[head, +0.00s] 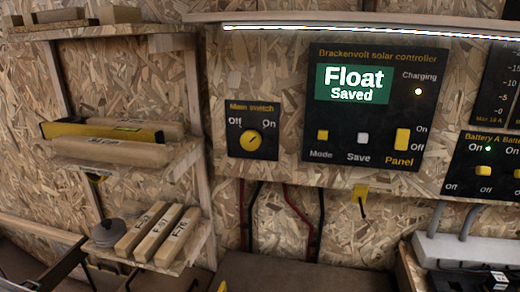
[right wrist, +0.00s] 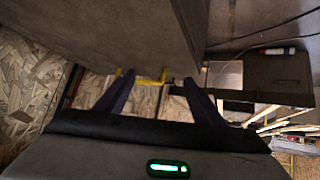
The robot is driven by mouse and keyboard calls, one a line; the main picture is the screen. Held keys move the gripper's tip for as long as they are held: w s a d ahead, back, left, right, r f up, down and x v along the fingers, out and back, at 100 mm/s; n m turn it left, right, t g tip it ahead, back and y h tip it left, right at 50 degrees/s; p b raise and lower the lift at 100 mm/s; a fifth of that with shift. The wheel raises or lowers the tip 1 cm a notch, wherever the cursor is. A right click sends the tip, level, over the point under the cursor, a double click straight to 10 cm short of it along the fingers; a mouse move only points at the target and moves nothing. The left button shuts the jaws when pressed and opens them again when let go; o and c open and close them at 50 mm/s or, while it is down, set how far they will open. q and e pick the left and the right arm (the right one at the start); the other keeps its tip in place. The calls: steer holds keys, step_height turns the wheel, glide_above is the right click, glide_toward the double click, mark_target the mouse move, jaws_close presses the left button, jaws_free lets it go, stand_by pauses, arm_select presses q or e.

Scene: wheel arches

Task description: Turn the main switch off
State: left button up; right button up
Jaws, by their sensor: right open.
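The main switch (head: 252,130) is a small black panel on the chipboard wall, left of the solar controller in the head view. Its round yellow knob (head: 251,140) sits below the labels Off at left and On at right. The dark mark on the knob is small and seems to point up and right, toward On. In the right wrist view my right gripper (right wrist: 158,78) has its two dark fingers apart, with nothing held between them. Neither gripper can be made out near the switch in the head view. My left gripper is not in view.
The solar controller (head: 374,105) reads "Float Saved", with its Charging light lit. A battery switch panel (head: 484,166) is at right. Shelves (head: 115,156) with wooden blocks project left of the switch. Cables hang below it. The wall around the switch is clear.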

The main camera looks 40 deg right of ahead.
steer(key=w+d+r+m+t+h+b, duration=0.1)
steer(key=w+d+r+t+h+b, duration=0.2)
steer(key=w+r, duration=0.8)
steer(key=m+g+h+b, duration=0.1)
steer(key=m+h+b, duration=0.3)
steer(key=m+h, duration=0.7)
glide_toward(249, 144)
steer(key=x, duration=0.8)
steer(key=shift+r+p, duration=0.1)
steer(key=shift+p, duration=0.25)
steer(key=shift+w+d, duration=0.35)
steer(key=shift+d, duration=0.05)
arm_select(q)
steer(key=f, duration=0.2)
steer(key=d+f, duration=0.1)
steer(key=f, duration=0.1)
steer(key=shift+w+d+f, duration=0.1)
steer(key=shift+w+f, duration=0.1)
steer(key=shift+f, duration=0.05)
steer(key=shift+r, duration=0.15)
arm_select(e)
steer(key=c, duration=1)
